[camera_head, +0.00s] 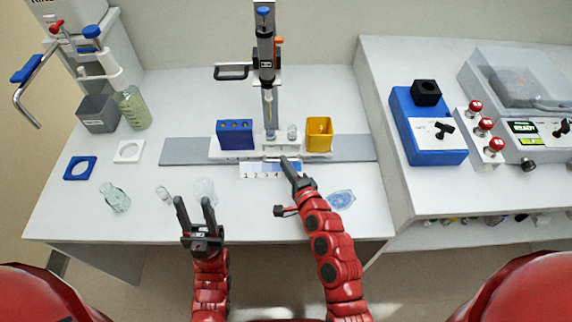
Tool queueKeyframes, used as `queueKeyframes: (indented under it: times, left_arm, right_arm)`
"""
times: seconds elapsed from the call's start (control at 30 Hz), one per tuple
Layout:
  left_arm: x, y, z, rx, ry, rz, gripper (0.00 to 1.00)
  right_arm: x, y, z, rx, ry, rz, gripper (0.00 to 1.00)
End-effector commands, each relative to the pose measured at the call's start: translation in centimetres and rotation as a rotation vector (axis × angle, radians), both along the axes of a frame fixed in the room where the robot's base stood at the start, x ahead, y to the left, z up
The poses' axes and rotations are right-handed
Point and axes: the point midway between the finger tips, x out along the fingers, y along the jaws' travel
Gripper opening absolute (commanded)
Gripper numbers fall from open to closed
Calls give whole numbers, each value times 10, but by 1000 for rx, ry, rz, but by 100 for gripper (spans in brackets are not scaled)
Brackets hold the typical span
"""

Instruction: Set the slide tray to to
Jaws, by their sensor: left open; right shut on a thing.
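The white slide tray (215,154) sits on a grey rail (350,150) in the middle of the bench. It carries a blue block with holes (235,134), a yellow open cup (319,134) and small clear vials in between. A numbered blue and white scale (262,170) lies along the front of the rail. My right gripper (285,161) is shut at the tray's front edge, over the scale; its fingertips hide the part held. My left gripper (194,204) is open and empty above the front of the bench, left of the scale.
A syringe stand (267,60) rises behind the tray. A glass jar (132,108), grey bin (97,113), blue frame (80,168) and white frame (129,151) are at left. Loose glassware (115,197) lies in front. A blue box (428,127) stands on the right bench.

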Motion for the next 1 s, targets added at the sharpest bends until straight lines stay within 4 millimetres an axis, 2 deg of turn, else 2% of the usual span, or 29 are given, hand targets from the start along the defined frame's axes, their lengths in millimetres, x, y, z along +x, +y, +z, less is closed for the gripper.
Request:
queueKeyframes:
  times: [0.23,0.5,0.6,0.93,0.97,1.0]
  left_arm:
    - [0,0,3,0,0,0,45]
    - [0,0,14,0,0,0,45]
    - [0,0,15,0,0,0,45]
    - [0,0,14,0,0,0,45]
    - [0,0,14,0,0,0,45]
    - [0,0,14,0,0,0,45]
  right_arm:
    - [0,8,1,5,2,-1,0]
    - [1,53,2,6,1,-1,0]
    - [0,63,1,4,2,1,0]
    - [0,65,0,0,-1,-1,0]
    - [0,65,0,0,-1,-1,20]
    - [0,65,0,0,-1,-1,27]
